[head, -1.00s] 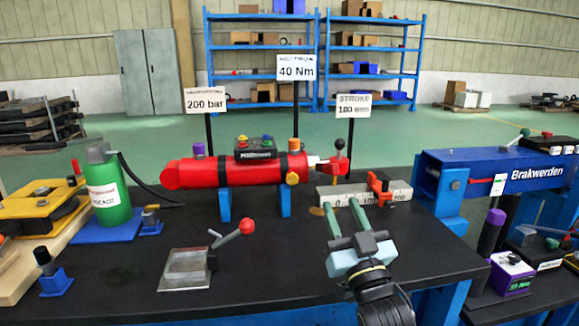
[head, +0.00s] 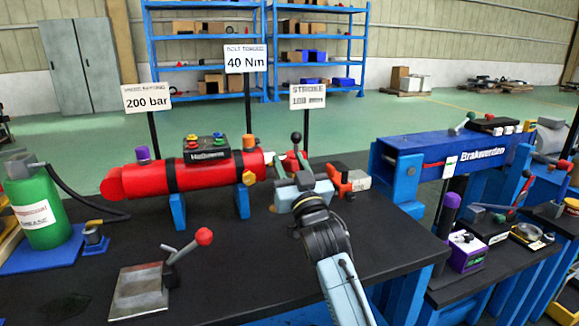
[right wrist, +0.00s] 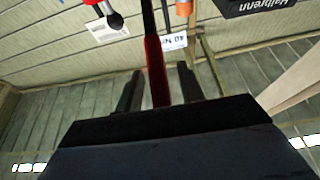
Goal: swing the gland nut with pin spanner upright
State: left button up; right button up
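The red cylinder (head: 195,174) lies level on two blue supports. At its right end is the gland nut area with a red part (head: 291,160) and a dark ball knob (head: 296,137) standing above it. My right gripper (head: 293,170) is there and covers much of the nut. In the right wrist view a red bar, apparently the pin spanner's handle (right wrist: 156,72), runs between the two dark fingers (right wrist: 158,88). Gaps show on both sides of it, so the gripper is open around it. My left gripper is out of view.
An orange clamp (head: 341,181) sits on a grey block (head: 359,180) just right of my gripper. Sign posts stand behind the cylinder. A grey plate with a red-knobbed lever (head: 204,237) is at front left. The bench between is clear.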

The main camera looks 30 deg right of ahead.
grip_shut()
dwell(0.3)
jog(key=shift+w+r, duration=0.1)
